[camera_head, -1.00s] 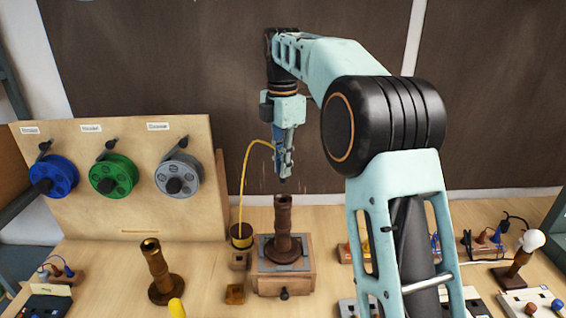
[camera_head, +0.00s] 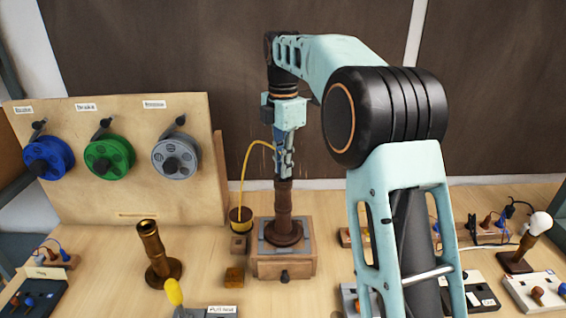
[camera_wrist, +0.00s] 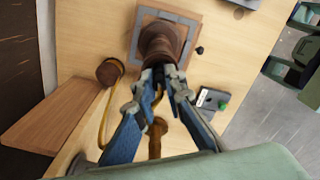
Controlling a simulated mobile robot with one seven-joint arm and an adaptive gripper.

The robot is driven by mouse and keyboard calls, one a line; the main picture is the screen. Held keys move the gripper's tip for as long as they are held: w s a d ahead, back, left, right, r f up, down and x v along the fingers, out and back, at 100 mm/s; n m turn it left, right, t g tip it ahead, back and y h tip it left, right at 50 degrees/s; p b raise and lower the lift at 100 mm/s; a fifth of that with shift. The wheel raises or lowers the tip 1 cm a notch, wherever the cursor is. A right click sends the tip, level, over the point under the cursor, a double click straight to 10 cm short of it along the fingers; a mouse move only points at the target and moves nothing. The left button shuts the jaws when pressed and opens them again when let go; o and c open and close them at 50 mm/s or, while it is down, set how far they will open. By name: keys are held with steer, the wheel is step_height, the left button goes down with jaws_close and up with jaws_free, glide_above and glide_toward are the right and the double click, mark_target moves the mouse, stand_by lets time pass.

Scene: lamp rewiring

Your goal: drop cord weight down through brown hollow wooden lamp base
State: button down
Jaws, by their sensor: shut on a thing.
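The brown hollow wooden lamp base (camera_head: 284,212) stands upright on a grey plate on a small wooden box. It also shows in the wrist view (camera_wrist: 160,42). My gripper (camera_head: 284,172) points down right at the lamp base's top opening. In the wrist view my gripper (camera_wrist: 162,86) is shut, with the yellow cord (camera_wrist: 159,93) and a small dark piece, likely the cord weight (camera_wrist: 156,76), between its tips. I cannot tell whether the weight is inside the opening.
A second, bronze-brown lamp base (camera_head: 155,250) stands front left. A board with blue, green and grey spools (camera_head: 177,155) stands at the back left. A lamp with a white bulb (camera_head: 540,222) stands at right.

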steer(key=shift+f, duration=0.2)
steer(key=c, duration=1.9)
jaws_free()
steer(key=shift+r, duration=0.1)
step_height(320, 180, up, 12)
